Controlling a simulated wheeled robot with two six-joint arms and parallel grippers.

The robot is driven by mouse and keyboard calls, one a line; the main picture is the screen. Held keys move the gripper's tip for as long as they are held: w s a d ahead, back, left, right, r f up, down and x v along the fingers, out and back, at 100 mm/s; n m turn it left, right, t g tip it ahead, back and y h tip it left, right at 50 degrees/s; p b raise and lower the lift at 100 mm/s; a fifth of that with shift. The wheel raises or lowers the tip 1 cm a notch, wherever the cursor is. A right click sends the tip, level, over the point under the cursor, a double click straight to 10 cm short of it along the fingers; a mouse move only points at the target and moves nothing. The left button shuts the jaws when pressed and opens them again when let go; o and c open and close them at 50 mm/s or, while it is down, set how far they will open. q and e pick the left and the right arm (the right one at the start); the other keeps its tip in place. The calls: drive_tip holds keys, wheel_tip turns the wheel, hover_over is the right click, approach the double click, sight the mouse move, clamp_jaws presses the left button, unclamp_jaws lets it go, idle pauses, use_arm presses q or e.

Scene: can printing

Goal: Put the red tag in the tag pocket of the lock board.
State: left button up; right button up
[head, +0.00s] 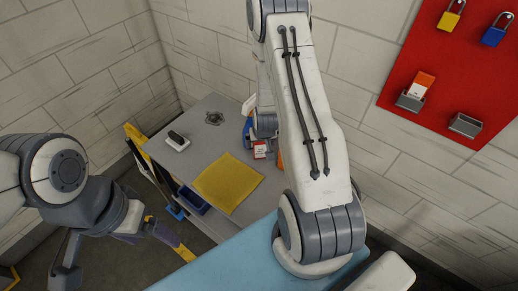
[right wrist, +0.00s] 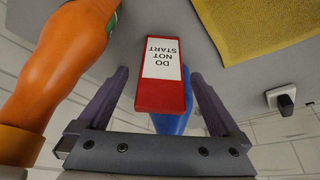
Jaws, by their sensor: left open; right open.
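The red tag (right wrist: 163,95), with a white label reading "DO NOT START", is between the spread fingers of my right gripper (right wrist: 159,76), with visible gaps on both sides. In the head view the tag (head: 260,150) is small, at the back of the grey table, beside my right arm, which hides most of that gripper. The red lock board (head: 445,65) hangs on the wall at right. Its left grey pocket (head: 409,102) holds an orange-and-white card (head: 421,82); its right grey pocket (head: 466,125) looks empty. My left gripper (head: 150,234) is open and empty, low at left.
A blue object (right wrist: 172,123) is behind the tag, and an orange bottle-like object (right wrist: 75,50) is close on its left. A yellow cloth (head: 228,182) lies on the grey table (head: 205,145). A yellow padlock (head: 450,18) and a blue one (head: 495,33) hang on the board.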

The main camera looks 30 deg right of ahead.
drive_tip(key=shift+r, duration=0.1)
drive_tip(key=c, duration=1.6)
